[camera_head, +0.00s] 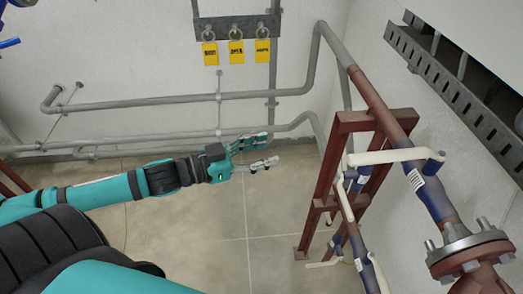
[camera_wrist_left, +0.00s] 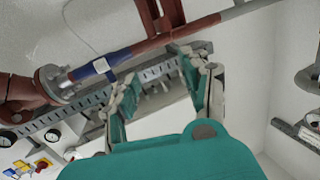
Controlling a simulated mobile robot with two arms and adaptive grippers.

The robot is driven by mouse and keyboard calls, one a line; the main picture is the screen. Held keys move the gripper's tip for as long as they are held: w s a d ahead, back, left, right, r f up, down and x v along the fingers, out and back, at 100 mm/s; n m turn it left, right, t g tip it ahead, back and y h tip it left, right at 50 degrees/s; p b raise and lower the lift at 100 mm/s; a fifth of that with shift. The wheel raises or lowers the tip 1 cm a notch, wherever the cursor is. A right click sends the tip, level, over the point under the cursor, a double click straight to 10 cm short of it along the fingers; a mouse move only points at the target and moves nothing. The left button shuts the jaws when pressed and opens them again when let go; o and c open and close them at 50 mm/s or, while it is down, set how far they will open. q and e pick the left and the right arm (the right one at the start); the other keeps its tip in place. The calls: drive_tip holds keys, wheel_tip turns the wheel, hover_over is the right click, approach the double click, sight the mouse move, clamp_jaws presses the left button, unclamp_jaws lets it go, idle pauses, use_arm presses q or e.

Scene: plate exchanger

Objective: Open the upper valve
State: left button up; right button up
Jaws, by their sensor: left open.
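A cream lever-like bar (camera_head: 393,157) reaches across the upper part of the brown frame to a blue valve section (camera_head: 430,192) on the thick pipe; I take this as the upper valve. A blue pipe section with a white label (camera_wrist_left: 98,67) also shows in the left wrist view, but the bar is not clear there. My left gripper (camera_head: 264,152) is open and empty, left of the frame and apart from the bar. Its spread fingers (camera_wrist_left: 160,78) fill the middle of the left wrist view. My right gripper is not in view.
A brown steel frame (camera_head: 334,175) stands between my left gripper and the thick pipe. More cream bars and blue sections (camera_head: 371,272) sit lower down. A brown flange (camera_head: 468,252) is at the lower right. Grey wall pipes (camera_head: 150,101) run behind. The floor (camera_head: 205,225) below the gripper is clear.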

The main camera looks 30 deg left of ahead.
sight(400, 157)
use_arm(q)
drive_tip(key=shift+w, duration=0.1)
drive_tip(key=c, duration=0.7)
drive_tip(key=w+a+n+y, duration=0.1)
drive_tip(key=n, duration=0.1)
drive_tip(key=w+a+n+y, duration=0.1)
drive_tip(key=w+n, duration=0.1)
drive_tip(key=w+a+n+t, duration=0.1)
drive_tip(key=n, duration=0.1)
drive_tip(key=shift+w+a+r+y, duration=0.1)
drive_tip(key=shift+w+r+y, duration=0.05)
drive_tip(key=shift+w+y, duration=0.2)
clamp_jaws()
drive_tip(key=d+r+n+g+h+b, duration=0.1)
drive_tip(key=d+r+n+g+h, duration=0.5)
drive_tip(key=d+r+g+h, duration=0.45)
drive_tip(key=d+f+t+y+p, duration=0.1)
drive_tip(key=d+p, duration=0.5)
drive_tip(key=d, duration=0.6)
drive_tip(key=shift+w+d+f+t+y, duration=0.3)
drive_tip(key=shift+w+t, duration=0.15)
drive_tip(key=shift+t, duration=0.4)
